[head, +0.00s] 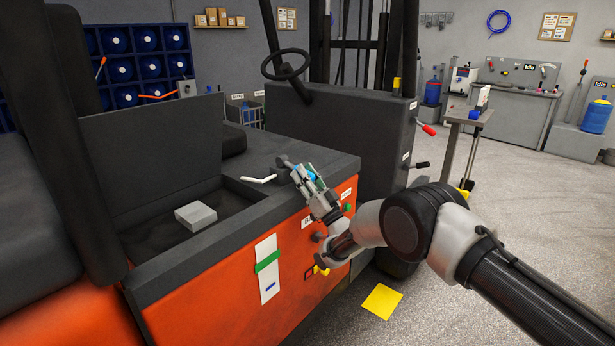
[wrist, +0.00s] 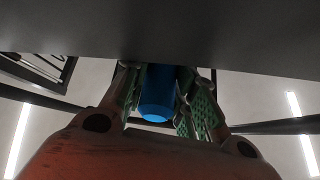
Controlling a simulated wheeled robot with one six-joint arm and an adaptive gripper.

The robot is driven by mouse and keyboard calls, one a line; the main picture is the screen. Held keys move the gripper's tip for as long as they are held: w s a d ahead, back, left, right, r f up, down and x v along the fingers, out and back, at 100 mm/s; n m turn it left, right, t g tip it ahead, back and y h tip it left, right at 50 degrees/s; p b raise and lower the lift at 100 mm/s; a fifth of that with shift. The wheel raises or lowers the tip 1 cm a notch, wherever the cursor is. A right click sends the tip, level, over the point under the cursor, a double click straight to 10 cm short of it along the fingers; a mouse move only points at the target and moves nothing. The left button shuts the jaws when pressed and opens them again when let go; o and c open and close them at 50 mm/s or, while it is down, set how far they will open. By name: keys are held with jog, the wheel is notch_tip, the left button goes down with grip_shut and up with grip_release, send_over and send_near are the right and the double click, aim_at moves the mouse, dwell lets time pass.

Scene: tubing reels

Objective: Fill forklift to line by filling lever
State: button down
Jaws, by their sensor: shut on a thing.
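The forklift (head: 240,290) is orange with dark grey upper parts and fills the left and middle of the head view. On its orange side is a white gauge strip (head: 267,290) with a green band (head: 267,261) across it and a short blue mark below the band. My gripper (head: 304,174) is over the edge of the forklift's deck, above the side panel. It is shut on a blue cylindrical handle (wrist: 158,95), which shows between the green finger pads in the wrist view. The fingers hide most of this handle in the head view, so I cannot tell how it is mounted.
A green knob (head: 348,207) and a yellow handle (head: 321,270) are on the side panel near my arm. Red (head: 429,130) and black (head: 421,165) levers stick out further right. An open recess holds a grey box (head: 196,215). A yellow square (head: 381,301) lies on clear floor.

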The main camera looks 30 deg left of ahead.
jog(key=shift+f, duration=0.1)
jog(key=c, duration=1.1)
grip_release()
jog(key=shift+c, duration=0.2)
jog(key=v, duration=1.2)
